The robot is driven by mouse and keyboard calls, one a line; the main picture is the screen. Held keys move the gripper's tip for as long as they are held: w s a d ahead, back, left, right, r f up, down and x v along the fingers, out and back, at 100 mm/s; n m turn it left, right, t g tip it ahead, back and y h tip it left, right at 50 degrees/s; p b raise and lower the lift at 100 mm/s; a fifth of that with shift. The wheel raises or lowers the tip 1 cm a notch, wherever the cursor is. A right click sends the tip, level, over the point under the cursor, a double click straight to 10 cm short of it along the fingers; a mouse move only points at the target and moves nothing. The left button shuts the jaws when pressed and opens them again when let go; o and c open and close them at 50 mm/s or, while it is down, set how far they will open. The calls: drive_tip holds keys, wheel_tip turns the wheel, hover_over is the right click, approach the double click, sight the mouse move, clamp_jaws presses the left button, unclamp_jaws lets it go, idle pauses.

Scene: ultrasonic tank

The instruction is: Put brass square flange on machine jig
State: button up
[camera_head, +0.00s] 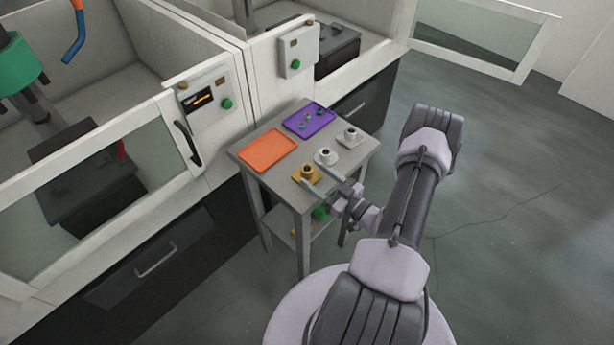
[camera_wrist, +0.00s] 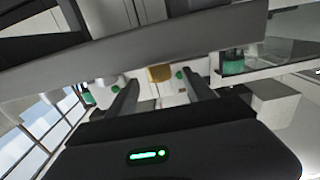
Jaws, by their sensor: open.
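The brass square flange (camera_head: 300,178), a yellow square base with a round raised hub, lies at the near edge of the small grey table (camera_head: 337,171). My gripper (camera_head: 315,177) is open, low at that edge. Its fingers point at the brass flange, one beside it; I cannot tell if they touch it. In the wrist view the two fingers (camera_wrist: 161,80) are apart, with a brass-coloured block (camera_wrist: 159,73) seen between them, likely the flange. A dark block (camera_head: 80,155) sits inside the left machine, partly behind its window; I cannot tell if it is the machine jig.
Two grey flanges (camera_head: 325,156) (camera_head: 351,138) stand in a row behind the brass one. An orange tray (camera_head: 267,154) is empty; a purple tray (camera_head: 308,119) holds small parts. The machines' front panels (camera_head: 213,98) rise beside the table. Open floor (camera_head: 520,190) lies to the right.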

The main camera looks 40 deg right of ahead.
sight(312, 173)
drive_tip(key=w, duration=0.4)
drive_tip(key=shift+w+a+b, duration=0.15)
drive_tip(key=shift+w+b, duration=0.1)
drive_tip(key=shift+b, duration=0.15)
clamp_jaws()
idle(0.9)
